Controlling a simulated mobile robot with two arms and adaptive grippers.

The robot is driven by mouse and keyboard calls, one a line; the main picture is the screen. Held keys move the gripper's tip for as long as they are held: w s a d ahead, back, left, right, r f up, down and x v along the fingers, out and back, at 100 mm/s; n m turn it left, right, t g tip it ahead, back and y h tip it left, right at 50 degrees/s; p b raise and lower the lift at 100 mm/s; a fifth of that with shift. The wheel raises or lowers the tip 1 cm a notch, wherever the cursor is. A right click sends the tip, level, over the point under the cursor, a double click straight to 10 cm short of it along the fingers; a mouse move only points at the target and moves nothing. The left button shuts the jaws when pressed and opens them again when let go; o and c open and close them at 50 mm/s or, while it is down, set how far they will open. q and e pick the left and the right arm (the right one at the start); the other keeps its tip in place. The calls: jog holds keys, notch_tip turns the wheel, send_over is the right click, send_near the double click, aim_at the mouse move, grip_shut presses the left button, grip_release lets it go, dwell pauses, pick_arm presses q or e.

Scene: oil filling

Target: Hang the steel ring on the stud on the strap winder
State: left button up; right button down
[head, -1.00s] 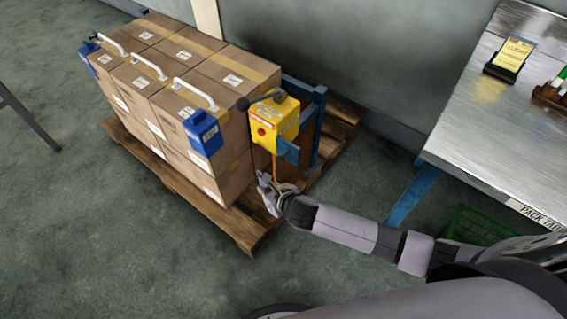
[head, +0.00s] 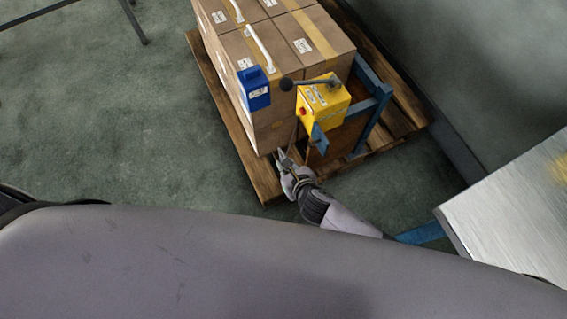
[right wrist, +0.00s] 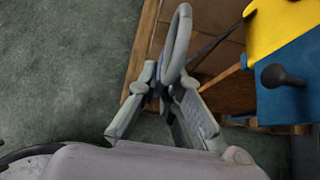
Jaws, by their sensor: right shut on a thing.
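The strap winder (head: 323,100) is a yellow box with a black-knobbed crank, on a blue frame at the end of the boxes. In the right wrist view its yellow body (right wrist: 280,22) and blue bracket (right wrist: 293,80) show at right, with a dark round-headed stud (right wrist: 283,77) standing out from the bracket. My right gripper (right wrist: 163,88) is shut on the grey steel ring (right wrist: 180,42), which stands out past the fingertips, left of the stud and apart from it. In the head view my right gripper (head: 284,163) is low in front of the winder; the ring is too small to make out there. My left gripper is not in view.
Cardboard boxes (head: 276,58) with white handles and a blue corner piece (head: 254,90) stand on a wooden pallet (head: 230,125). A steel table (head: 510,215) is at right. A dark strap (right wrist: 215,45) runs behind the ring. Floor left of the pallet is clear.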

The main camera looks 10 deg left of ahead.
jog(key=w+d+f+b, duration=0.1)
jog(key=w+d, duration=0.5)
jog(key=d, duration=0.2)
jog(key=shift+d+f, duration=0.15)
jog(key=shift+f, duration=0.15)
dwell(1.1)
jog(key=shift+w+d+f, duration=0.1)
jog(key=shift+d, duration=0.2)
dwell(0.3)
jog(key=c, duration=1.9)
grip_release()
jog(key=shift+o, duration=1.1)
jog(key=shift+s+d+r, duration=0.15)
jog(key=shift+s+r, duration=0.05)
jog(key=a+v, duration=0.1)
jog(key=v, duration=1)
jog(key=shift+s+r, duration=0.25)
jog(key=shift+s, duration=0.2)
